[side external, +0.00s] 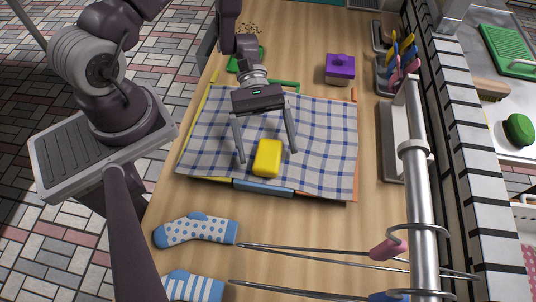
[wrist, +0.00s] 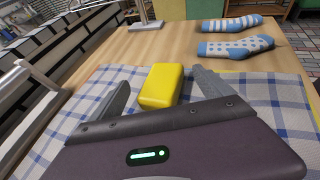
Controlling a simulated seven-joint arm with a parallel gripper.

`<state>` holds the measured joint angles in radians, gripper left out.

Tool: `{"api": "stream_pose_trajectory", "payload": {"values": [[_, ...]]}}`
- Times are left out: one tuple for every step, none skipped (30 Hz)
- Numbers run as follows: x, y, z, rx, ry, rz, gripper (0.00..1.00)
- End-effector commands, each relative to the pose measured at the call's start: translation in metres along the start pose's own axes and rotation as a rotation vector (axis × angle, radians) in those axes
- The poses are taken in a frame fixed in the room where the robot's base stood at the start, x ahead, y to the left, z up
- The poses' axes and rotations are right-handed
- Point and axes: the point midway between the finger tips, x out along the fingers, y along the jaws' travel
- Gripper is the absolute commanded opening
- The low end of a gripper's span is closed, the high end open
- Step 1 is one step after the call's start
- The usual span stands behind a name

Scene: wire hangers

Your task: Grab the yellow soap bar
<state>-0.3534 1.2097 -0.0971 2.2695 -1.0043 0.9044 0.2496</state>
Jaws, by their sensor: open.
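The yellow soap bar (side external: 267,157) lies on a blue-and-white checked cloth (side external: 328,130) on the wooden table. My gripper (side external: 267,156) is open above the cloth, its two fingers spread wide on either side of the bar. In the wrist view the soap bar (wrist: 161,86) shows between the fingers of my gripper (wrist: 158,85), a little nearer the right finger. I see no contact between the fingers and the bar. Exact finger height over the cloth is hard to tell.
Two blue-and-white socks (side external: 197,230) and wire hangers (side external: 330,256) lie in front of the cloth. A metal rail (side external: 418,180) stands on the right. A purple box (side external: 340,68) sits behind the cloth. Bare table (side external: 280,213) lies between cloth and hangers.

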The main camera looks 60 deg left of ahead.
Motion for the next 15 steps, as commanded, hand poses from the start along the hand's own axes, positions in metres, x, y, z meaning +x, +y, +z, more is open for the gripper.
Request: {"api": "stream_pose_trajectory", "payload": {"values": [[0.0035, -0.0005, 0.0003, 0.0, -0.001, -0.001, 0.91], [0.0045, -0.0006, 0.0003, 0.0, -0.001, -0.002, 0.91], [0.0049, -0.0005, 0.0003, 0.0, -0.001, -0.002, 0.91], [0.0048, -0.0005, 0.0003, 0.001, 0.0, -0.001, 0.91], [0.0047, -0.0004, 0.0002, 0.001, 0.0, -0.001, 0.91], [0.0046, -0.0004, 0.0002, 0.001, 0.0, -0.001, 0.91], [0.0045, -0.0004, 0.0003, 0.001, 0.0, -0.001, 0.91], [0.0045, -0.0004, 0.0002, 0.001, 0.0, -0.001, 0.85], [0.0044, -0.0003, 0.0002, 0.001, 0.0, -0.001, 0.77], [0.0043, -0.0003, 0.0002, 0.001, 0.0, -0.001, 0.71], [0.0043, -0.0003, 0.0002, 0.001, 0.0, -0.001, 0.65], [0.0043, -0.0003, 0.0002, 0.001, 0.0, -0.001, 0.57], [0.0042, -0.0003, 0.0002, 0.001, 0.0, -0.001, 0.51], [0.0042, -0.0003, 0.0002, 0.001, 0.0, -0.001, 0.45], [0.0042, -0.0003, 0.0002, 0.001, 0.001, -0.001, 0.37]]}}
